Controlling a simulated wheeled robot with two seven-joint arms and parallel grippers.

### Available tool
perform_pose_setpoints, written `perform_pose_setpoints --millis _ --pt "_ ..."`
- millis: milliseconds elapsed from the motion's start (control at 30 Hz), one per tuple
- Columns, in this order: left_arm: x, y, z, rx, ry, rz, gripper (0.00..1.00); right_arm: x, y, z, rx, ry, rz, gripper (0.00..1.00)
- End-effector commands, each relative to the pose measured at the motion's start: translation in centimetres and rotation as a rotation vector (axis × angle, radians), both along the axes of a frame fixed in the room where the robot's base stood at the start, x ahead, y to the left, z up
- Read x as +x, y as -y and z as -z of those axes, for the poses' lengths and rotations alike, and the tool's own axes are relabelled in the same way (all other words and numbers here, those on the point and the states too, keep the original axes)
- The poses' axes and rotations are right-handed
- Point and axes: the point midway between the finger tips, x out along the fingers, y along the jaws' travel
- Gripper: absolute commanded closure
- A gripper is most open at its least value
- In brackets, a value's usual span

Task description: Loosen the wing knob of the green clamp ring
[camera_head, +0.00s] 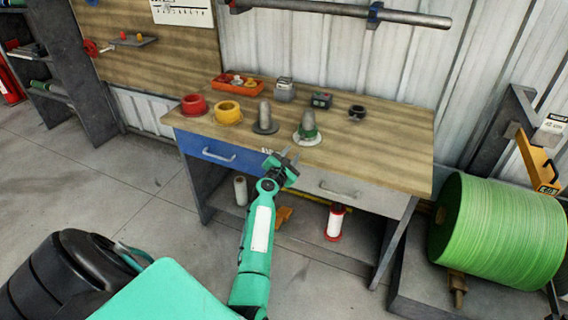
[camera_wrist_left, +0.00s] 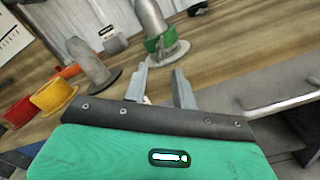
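The green clamp ring (camera_head: 309,132) sits around the base of a grey upright spout (camera_head: 308,120) on a pale round flange, on the wooden workbench (camera_head: 380,150). In the left wrist view the green clamp ring (camera_wrist_left: 160,43) is ahead, just beyond my fingertips. Its wing knob is too small to make out. My left gripper (camera_head: 289,155) is at the bench's front edge, short of the ring and apart from it. It also shows in the left wrist view (camera_wrist_left: 162,82), with its two grey fingers spread and nothing between them. My right gripper is not in view.
A second grey spout (camera_head: 265,115) stands left of the ring, with yellow (camera_head: 228,112) and red (camera_head: 193,105) rings beyond it. An orange tray (camera_head: 238,85) and small boxes are behind. The bench top right of the ring is mostly clear. A green roll (camera_head: 500,230) stands at right.

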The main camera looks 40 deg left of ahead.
Motion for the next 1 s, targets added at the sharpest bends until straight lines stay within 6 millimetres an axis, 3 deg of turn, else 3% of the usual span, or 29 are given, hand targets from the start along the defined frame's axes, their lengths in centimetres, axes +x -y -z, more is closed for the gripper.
perform_pose_setpoints --millis 200,367,1000 --pt "-3.9 1.0 0.1 0.000 -0.001 0.000 0.73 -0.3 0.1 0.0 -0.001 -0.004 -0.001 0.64" --pt "-5.5 1.3 0.1 0.000 0.000 0.000 0.73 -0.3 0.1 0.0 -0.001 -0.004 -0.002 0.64" --pt "-5.9 1.5 0.1 0.001 -0.001 0.001 0.73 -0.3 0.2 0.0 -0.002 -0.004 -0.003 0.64"
